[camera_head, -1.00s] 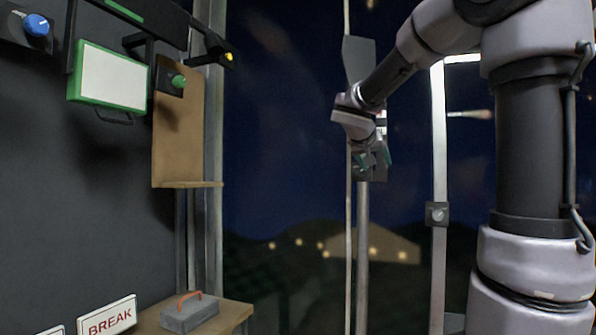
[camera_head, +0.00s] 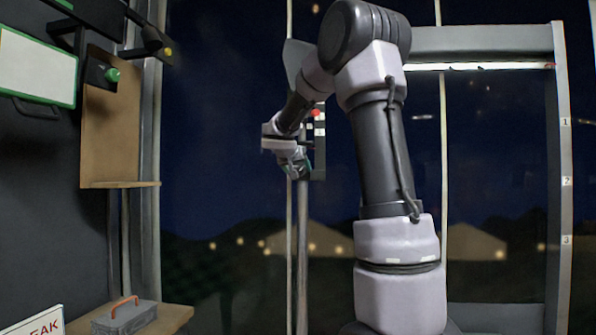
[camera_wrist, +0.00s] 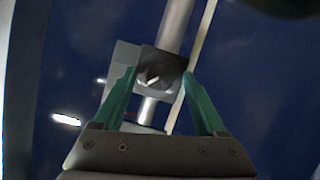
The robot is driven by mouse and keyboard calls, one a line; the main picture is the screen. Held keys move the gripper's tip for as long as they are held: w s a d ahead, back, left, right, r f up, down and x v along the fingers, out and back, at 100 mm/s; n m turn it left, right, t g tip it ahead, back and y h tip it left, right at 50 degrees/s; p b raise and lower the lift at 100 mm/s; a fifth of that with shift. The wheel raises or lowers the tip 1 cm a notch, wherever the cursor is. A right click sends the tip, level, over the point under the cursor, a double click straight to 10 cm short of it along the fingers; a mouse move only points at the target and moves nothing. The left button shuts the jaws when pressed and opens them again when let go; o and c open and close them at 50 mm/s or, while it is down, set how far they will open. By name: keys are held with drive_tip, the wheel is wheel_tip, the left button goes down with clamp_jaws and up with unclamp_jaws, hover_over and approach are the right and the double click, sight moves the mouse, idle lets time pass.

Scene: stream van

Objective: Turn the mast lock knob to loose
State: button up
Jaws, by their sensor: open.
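In the wrist view a dark square block with a round knob (camera_wrist: 153,76) sits on a grey pole (camera_wrist: 174,28); it looks like the mast lock knob. The knob carries a pale pointer mark, tilted; I cannot read any loose or tight label. My gripper (camera_wrist: 159,80) is open, its two green fingers on either side of the block in the picture, with nothing held. The gap in depth to the knob is unclear. In the head view my gripper (camera_head: 300,167) is in front of the pole (camera_head: 302,250) and hides the knob.
A panel with red and white buttons (camera_head: 318,128) is just above and right of my gripper. A post marked 1, 2, 3 (camera_head: 565,210) stands at right. At left are a brown board (camera_head: 108,140), a green knob (camera_head: 112,75) and a grey box with an orange handle (camera_head: 125,316).

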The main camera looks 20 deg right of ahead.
drive_tip(key=shift+d, duration=0.1)
clamp_jaws()
idle(0.3)
drive_tip(key=n+h, duration=0.1)
drive_tip(key=n+g, duration=0.1)
drive_tip(key=shift+w+a+f+n+h, duration=0.15)
drive_tip(key=shift+a+n+h, duration=0.05)
drive_tip(key=shift+n+h, duration=0.2)
drive_tip(key=shift+a+f+n+t+h, duration=0.15)
drive_tip(key=shift+n+h, duration=0.7)
drive_tip(key=shift+n, duration=1)
drive_tip(key=shift+d+f+n+t+h, duration=0.15)
drive_tip(key=shift+n+h, duration=0.75)
drive_tip(key=shift+n, duration=0.9)
drive_tip(key=shift+a+f+n+t+h, duration=0.15)
drive_tip(key=shift+n+h, duration=0.7)
drive_tip(key=shift+n, duration=1)
